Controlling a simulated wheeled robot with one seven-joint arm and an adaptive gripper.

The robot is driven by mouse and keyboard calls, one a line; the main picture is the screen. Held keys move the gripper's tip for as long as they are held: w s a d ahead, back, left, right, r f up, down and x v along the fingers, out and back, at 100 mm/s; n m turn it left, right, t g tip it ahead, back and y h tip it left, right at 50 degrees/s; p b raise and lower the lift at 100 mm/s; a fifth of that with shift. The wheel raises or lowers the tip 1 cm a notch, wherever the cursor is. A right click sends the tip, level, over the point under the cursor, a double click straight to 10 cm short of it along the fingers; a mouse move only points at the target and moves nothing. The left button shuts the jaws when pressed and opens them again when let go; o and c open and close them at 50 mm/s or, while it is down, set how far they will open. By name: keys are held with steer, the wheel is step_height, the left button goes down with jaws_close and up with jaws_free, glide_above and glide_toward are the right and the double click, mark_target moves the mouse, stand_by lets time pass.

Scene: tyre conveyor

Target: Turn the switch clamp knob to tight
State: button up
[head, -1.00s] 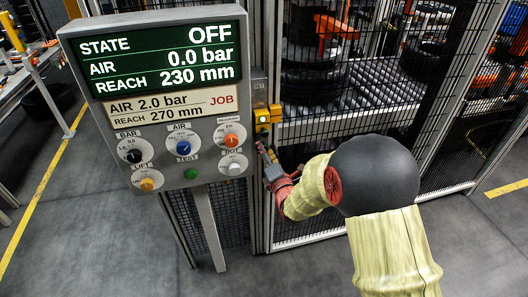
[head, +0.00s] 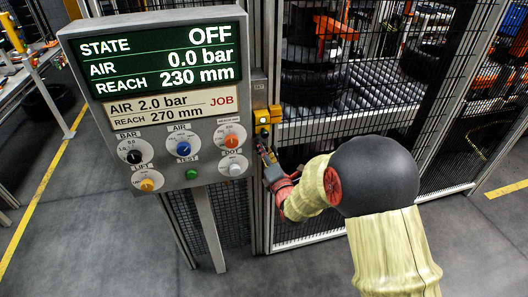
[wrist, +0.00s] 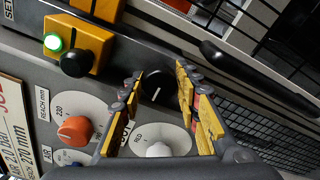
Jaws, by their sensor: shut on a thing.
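In the wrist view a black knob (wrist: 156,86) with a white pointer line sits between the yellow-padded fingers of my gripper (wrist: 157,82). My gripper is shut on this knob. The pointer line is short and slanted; no tight or loose marking can be read beside it. In the head view my gripper (head: 266,154) is at the narrow post right of the control panel, below a yellow box, and hides the knob.
The control panel (head: 75,110) reads OFF, 0.0 bar, 230 mm. The yellow box (wrist: 84,38) carries a lit green light and a black button. An orange knob (wrist: 75,130) and a white knob (wrist: 158,150) are close by. Mesh fencing (head: 350,123) stands behind my arm.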

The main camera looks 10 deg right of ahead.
steer(key=shift+f+b, duration=0.1)
steer(key=shift+b, duration=0.3)
steer(key=shift+c, duration=0.2)
steer(key=shift+f+m+b, duration=0.15)
steer(key=shift+m+b, duration=3.2)
steer(key=shift+m, duration=0.45)
steer(key=shift+t, duration=0.3)
steer(key=o, duration=1.1)
steer(key=shift+o, duration=0.3)
